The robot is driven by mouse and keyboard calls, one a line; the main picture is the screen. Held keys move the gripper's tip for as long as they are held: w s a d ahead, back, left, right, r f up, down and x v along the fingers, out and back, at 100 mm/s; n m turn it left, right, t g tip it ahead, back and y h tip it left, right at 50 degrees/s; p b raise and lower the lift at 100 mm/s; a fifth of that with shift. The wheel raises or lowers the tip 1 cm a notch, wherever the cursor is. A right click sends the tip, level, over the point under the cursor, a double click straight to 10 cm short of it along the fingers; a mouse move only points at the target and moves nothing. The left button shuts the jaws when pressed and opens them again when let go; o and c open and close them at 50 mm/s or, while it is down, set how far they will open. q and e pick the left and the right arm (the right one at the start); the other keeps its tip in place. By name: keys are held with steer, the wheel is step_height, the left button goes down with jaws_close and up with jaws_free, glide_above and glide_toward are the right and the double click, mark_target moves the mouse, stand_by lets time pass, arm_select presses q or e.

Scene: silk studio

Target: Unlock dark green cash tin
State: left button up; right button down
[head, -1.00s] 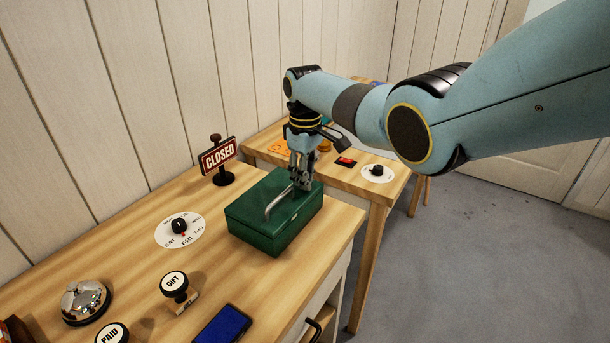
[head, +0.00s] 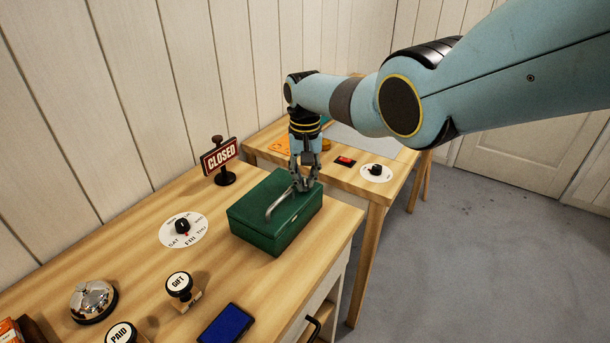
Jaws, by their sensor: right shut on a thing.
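The dark green cash tin (head: 262,229) stands on the near wooden table with its lid down. A silver bar handle (head: 277,203) lies across the lid. My right gripper (head: 303,187) points down at the far right part of the lid, close by the handle's far end. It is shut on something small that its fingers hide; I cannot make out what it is. No key or keyhole can be made out. My left gripper is out of view.
A CLOSED sign (head: 219,157), a white dial (head: 183,230), a bell (head: 93,301), GIFT (head: 180,284) and PAID (head: 121,333) stamps and a blue pad (head: 225,324) surround the tin's left and front. A second table (head: 348,181) with another dial (head: 376,171) stands behind.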

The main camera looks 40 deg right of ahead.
mark_target(305, 181)
steer(key=m, duration=0.3)
steer(key=shift+m, duration=0.4)
steer(key=shift+m+p, duration=0.4)
steer(key=shift+m, duration=1.4)
steer(key=c, duration=1.4)
jaws_free()
steer(key=shift+r, duration=0.1)
step_height(305, 181, up, 12)
steer(key=shift+f, duration=0.15)
